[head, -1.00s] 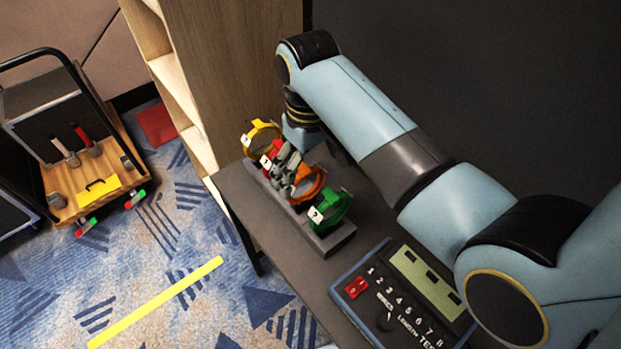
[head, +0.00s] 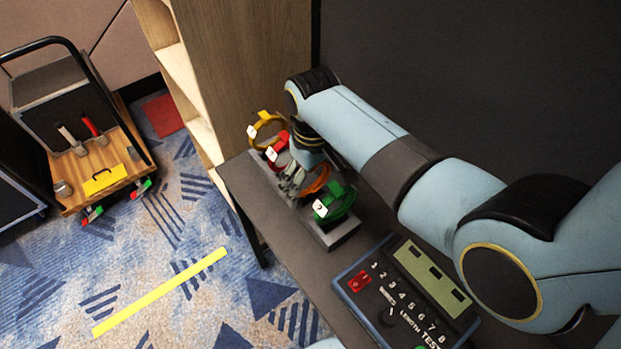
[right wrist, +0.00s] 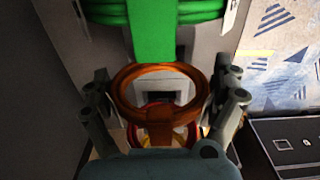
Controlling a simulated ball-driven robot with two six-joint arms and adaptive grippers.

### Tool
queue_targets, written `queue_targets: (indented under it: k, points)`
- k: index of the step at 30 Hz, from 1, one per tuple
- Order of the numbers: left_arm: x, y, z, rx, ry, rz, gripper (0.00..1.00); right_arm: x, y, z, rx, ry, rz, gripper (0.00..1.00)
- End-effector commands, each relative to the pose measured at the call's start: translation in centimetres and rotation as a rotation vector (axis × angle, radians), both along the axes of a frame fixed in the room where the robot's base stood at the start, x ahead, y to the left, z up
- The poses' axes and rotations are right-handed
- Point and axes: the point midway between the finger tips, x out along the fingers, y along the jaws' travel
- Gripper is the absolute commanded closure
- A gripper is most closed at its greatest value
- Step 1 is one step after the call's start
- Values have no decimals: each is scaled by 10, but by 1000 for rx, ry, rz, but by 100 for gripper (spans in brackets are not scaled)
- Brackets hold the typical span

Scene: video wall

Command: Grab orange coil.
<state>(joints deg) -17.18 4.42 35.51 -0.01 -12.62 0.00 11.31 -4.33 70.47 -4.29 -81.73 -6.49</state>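The orange coil (right wrist: 160,82) is a ring seen between the two fingers of my right gripper in the right wrist view. It also shows in the head view (head: 320,178), partly hidden by the gripper. It sits in a row on a grey rack (head: 334,238), between the green coil (head: 340,205) and the red coil (head: 277,148). My right gripper (right wrist: 162,92) is open, with one finger on each side of the orange coil. Whether the fingers touch it is unclear. It shows small in the head view (head: 292,182). My left gripper is not in view.
A yellow coil (head: 266,128) stands at the rack's far end. A numbered tester box (head: 405,290) lies on the dark table near the rack. A wooden shelf (head: 245,75) stands behind, and a tool cart (head: 100,165) at the left.

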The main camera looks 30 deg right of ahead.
Motion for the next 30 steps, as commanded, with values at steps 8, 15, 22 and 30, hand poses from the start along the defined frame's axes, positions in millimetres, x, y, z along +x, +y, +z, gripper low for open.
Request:
queue_targets:
  k: [8, 15, 22, 30]
  points:
    - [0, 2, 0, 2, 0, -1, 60, 0, 0, 0, 0, 0, 0, 44]
    - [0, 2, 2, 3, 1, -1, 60, 1, 0, 10, 0, -2, 0, 44]
    - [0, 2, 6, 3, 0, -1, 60, 1, 0, 57, 1, -5, 0, 44]
    - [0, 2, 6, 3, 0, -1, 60, 1, 0, 96, -1, -2, 0, 44]
